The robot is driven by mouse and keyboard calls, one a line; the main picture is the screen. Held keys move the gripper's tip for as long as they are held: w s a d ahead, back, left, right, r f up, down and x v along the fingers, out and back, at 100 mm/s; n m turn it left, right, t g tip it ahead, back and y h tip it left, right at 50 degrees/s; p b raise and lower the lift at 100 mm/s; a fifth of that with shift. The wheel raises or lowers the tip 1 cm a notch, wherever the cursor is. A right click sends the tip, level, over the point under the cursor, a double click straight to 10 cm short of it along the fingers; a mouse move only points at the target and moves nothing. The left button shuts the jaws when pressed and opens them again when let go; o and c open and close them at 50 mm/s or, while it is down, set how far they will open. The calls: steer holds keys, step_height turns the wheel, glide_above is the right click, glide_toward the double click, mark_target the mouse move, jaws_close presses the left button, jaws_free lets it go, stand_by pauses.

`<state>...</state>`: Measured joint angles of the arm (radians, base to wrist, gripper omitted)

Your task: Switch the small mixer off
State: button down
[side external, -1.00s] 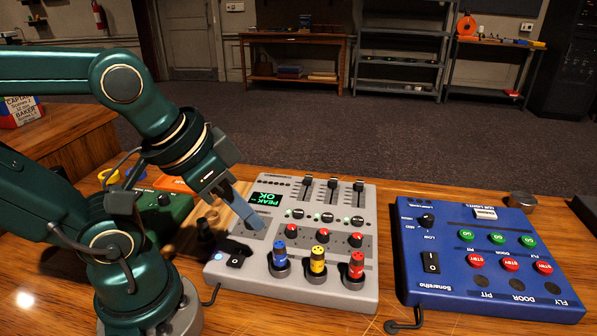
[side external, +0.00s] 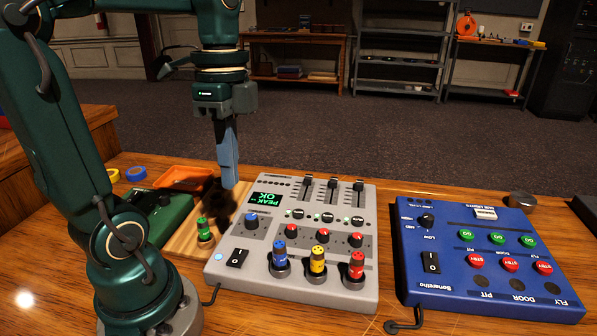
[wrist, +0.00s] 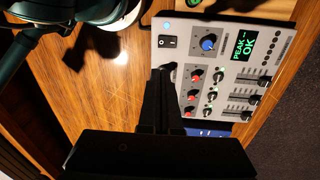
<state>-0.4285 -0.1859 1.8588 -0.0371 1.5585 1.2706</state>
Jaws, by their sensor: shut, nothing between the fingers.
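The small mixer (side external: 330,190) is the grey desk with three faders, red knobs and blue, yellow and red plugs along its front. Its black rocker switch (side external: 237,258) is at the front left, with a lit pale-blue lamp (side external: 219,256) beside it. Its green display (side external: 266,199) is lit, reading PEAK and OK. In the wrist view the switch (wrist: 168,42), lamp (wrist: 167,22) and display (wrist: 244,45) also show. My gripper (side external: 229,186) is shut and empty, pointing down behind the mixer's back left edge, apart from the switch. Its dark fingers cover part of the mixer in the wrist view.
A blue panel (side external: 480,250) with its own black rocker switch stands on the right. Left of the mixer are a wooden board (side external: 185,245) with a green plug (side external: 205,230), a green box (side external: 160,215) and an orange tray (side external: 186,176).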

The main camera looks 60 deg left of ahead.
mark_target(236, 262)
steer(key=shift+a+f+n, duration=0.25)
steer(key=shift+a+n, duration=0.05)
steer(key=shift+a, duration=0.2)
steer(key=shift+f, duration=0.1)
steer(key=f, duration=0.9)
steer(key=s+d+f, duration=0.1)
steer(key=f, duration=0.3)
steer(key=shift+d+f, duration=0.1)
steer(key=shift+f, duration=0.25)
steer(key=shift+s+d+f, duration=0.25)
steer(key=shift+f, duration=0.25)
steer(key=shift+w, duration=0.1)
